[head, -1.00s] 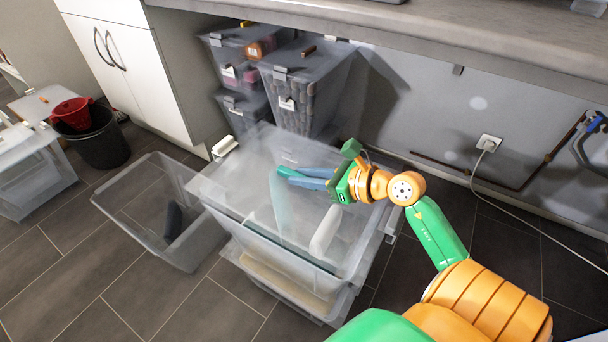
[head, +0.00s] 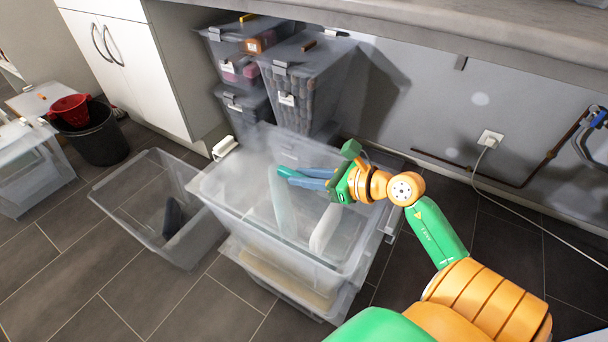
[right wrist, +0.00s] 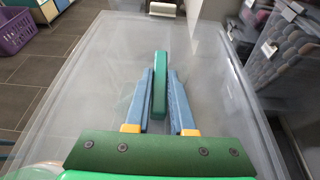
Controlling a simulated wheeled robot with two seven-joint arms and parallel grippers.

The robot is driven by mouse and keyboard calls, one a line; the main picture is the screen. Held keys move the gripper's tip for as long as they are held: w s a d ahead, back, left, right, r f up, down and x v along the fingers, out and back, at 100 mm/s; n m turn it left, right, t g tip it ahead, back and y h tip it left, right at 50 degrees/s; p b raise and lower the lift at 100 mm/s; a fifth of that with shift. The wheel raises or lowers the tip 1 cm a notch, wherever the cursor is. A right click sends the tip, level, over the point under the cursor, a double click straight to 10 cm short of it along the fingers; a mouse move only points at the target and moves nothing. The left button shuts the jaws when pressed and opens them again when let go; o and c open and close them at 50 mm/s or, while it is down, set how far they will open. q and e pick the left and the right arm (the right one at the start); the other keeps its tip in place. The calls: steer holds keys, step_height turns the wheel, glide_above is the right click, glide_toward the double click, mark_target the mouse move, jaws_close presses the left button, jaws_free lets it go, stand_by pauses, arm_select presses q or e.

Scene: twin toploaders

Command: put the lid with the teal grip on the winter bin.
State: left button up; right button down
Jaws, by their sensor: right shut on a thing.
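My right gripper (head: 304,179) is shut on the teal grip (head: 287,171) of a clear, translucent lid. The lid spreads below the blue fingers in the right wrist view (right wrist: 105,75), where the teal grip (right wrist: 160,85) stands between them. In the head view the lid lies over the mouth of a large clear bin (head: 290,255); I cannot tell whether it touches the rim all round. Pale upright items show through inside the bin. No label naming it as the winter bin is readable. My left gripper is not in view.
An open clear bin (head: 125,205) with a dark item inside stands on the floor to the left. Stacked grey lidded bins (head: 305,85) stand behind, under a counter (head: 470,40). A white handle-like part (head: 224,147) is at the bin's far left corner. Floor at lower left is clear.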

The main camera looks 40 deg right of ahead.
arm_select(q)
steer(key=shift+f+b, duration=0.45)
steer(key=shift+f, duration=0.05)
arm_select(e)
steer(key=shift+f, duration=0.65)
steer(key=c, duration=0.7)
jaws_free()
steer(key=shift+s+d, duration=0.1)
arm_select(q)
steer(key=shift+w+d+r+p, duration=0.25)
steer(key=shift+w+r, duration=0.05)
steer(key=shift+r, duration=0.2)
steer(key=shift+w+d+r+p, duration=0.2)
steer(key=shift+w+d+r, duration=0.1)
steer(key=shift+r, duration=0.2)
arm_select(e)
steer(key=v, duration=0.7)
steer(key=shift+r, duration=0.1)
